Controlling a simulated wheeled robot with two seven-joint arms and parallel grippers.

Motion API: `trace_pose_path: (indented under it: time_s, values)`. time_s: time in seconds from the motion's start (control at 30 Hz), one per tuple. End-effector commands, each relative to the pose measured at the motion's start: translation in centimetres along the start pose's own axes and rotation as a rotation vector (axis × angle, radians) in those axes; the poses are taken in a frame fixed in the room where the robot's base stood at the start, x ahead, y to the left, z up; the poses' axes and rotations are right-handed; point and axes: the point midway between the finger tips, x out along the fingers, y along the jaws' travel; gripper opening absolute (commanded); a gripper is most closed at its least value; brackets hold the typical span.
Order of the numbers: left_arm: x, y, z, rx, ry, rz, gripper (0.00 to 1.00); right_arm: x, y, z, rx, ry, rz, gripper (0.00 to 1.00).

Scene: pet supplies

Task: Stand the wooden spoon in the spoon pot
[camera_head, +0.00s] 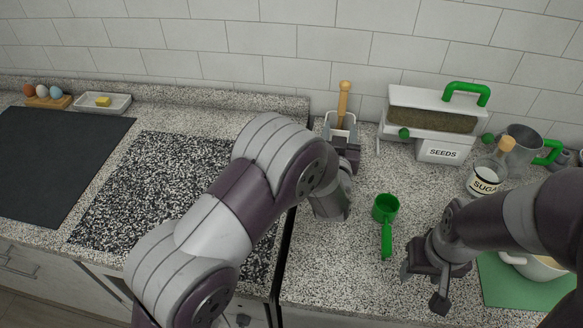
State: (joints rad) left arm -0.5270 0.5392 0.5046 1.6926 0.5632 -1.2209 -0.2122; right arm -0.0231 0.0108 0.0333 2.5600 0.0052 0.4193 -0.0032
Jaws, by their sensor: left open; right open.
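The wooden spoon (344,99) stands upright with its rounded tan end up. Its lower end is inside the spoon pot (328,124), a pale square pot near the back wall. My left gripper (346,150) is open just in front of the pot and hides the pot's lower front. I cannot tell whether it touches the pot. The spoon's handle is clear of its fingers. My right gripper (423,288) is open and empty above the counter at the front right.
A green scoop (386,208) lies on the counter between my arms. Right of the pot stand a seeds dispenser (443,152), a sugar jar (484,180) and a metal mug (522,140). A bowl (535,268) sits on a green mat (500,285). A butter dish (117,105) and eggs (42,91) are far left.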

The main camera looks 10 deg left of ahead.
Motion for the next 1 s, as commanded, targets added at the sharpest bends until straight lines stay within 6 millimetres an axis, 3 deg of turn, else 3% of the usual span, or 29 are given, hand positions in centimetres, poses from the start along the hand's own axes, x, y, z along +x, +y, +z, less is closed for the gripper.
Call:
trace_pose_path:
  time_s: [0.17, 0.27, 0.37, 0.4, 0.5, 0.6, 0.73, 1.0]
  values:
    - [-0.1, -1.9, 0.3, -0.009, -0.145, 0.029, 0.52, -0.1, 0.0, 0.0, 0.000, 0.000, 0.000, 0.52]
    - [-3.1, -5.8, 1.9, -0.019, -0.449, 0.075, 0.52, 0.0, 0.0, 0.0, 0.000, 0.000, 0.000, 0.52]
    - [-10.4, -10.6, 3.8, -0.014, -0.813, 0.093, 0.52, 0.0, 0.0, 0.0, 0.000, 0.000, 0.000, 0.52]
    - [-14.0, -12.4, 4.3, -0.011, -0.950, 0.087, 0.52, 0.0, 0.0, 0.0, 0.000, 0.000, 0.000, 0.52]
    - [-21.9, -15.8, 5.1, 0.001, -1.217, 0.059, 0.52, 0.0, 0.0, 0.0, 0.000, 0.000, 0.000, 0.52]
    - [-27.0, -17.6, 5.3, 0.008, -1.376, 0.030, 0.52, 0.0, 0.0, 0.0, 0.000, 0.000, 0.000, 0.52]
    - [-29.4, -18.3, 5.3, 0.013, -1.450, 0.016, 0.52, 0.0, 0.0, 0.0, 0.000, 0.000, 0.000, 0.52]
    - [-29.4, -18.3, 5.3, 0.013, -1.452, 0.017, 0.52, 0.0, 0.0, 0.0, 0.000, 0.000, 0.000, 0.52]
